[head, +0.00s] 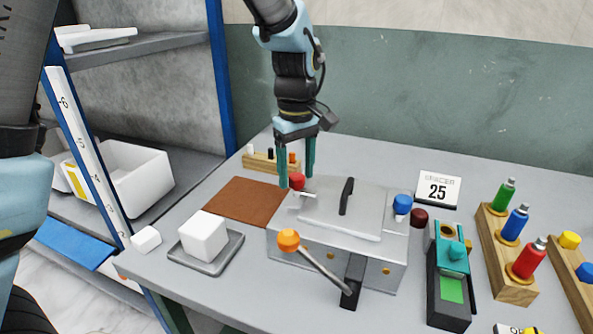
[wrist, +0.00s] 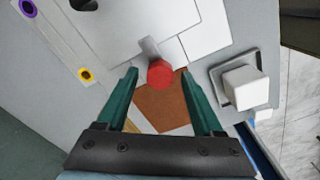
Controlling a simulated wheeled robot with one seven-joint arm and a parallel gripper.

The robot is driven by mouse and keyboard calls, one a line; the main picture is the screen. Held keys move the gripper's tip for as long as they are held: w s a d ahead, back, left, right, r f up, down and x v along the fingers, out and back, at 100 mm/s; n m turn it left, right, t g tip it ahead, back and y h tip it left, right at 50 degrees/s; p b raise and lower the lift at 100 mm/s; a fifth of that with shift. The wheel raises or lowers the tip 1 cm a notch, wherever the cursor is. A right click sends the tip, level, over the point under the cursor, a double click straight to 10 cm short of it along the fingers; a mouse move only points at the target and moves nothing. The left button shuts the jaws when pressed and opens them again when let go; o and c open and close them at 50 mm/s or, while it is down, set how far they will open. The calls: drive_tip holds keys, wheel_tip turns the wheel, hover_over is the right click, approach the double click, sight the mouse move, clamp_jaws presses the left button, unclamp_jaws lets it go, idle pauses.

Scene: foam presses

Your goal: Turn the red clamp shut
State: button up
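The red clamp shows as a red knob (head: 297,181) on a short metal arm at the back left of the grey metal press (head: 282,252). The press lid is down, with a black handle on top. My gripper (head: 296,179) points down over the red knob, fingers open, one on either side of it in the picture. In the wrist view the red knob (wrist: 160,73) lies between the open fingertips (wrist: 160,71), with gaps on both sides. Whether the fingertips reach down to its level is hard to tell.
An orange-knobbed lever (head: 288,240) is on the press front, and a blue knob (head: 402,204) is at its right. A brown mat (head: 243,198) lies to the left. A white block (head: 204,236) sits on a grey tray. Bottles stand in a wooden rack (head: 512,278) at right.

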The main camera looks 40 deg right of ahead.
sight(296, 175)
wheel_tip(296, 175, up, 11)
drive_tip(key=b, duration=0.2)
idle(0.6)
drive_tip(key=shift+f, duration=0.1)
drive_tip(key=w+a+f, duration=0.3)
drive_tip(key=w+a, duration=0.1)
drive_tip(key=a, duration=0.5)
drive_tip(key=w+a+f, duration=0.3)
drive_tip(key=w+a, duration=0.1)
drive_tip(key=a, duration=0.5)
drive_tip(key=w+a+f, duration=0.3)
drive_tip(key=w+a, duration=0.1)
drive_tip(key=a, duration=0.6)
drive_tip(key=s+a+f+m+t, duration=0.1)
drive_tip(key=s+a+f, duration=0.2)
drive_tip(key=a, duration=0.9)
drive_tip(key=shift+s+f+t, duration=0.2)
drive_tip(key=shift+f+t, duration=0.1)
drive_tip(key=shift+f, duration=0.4)
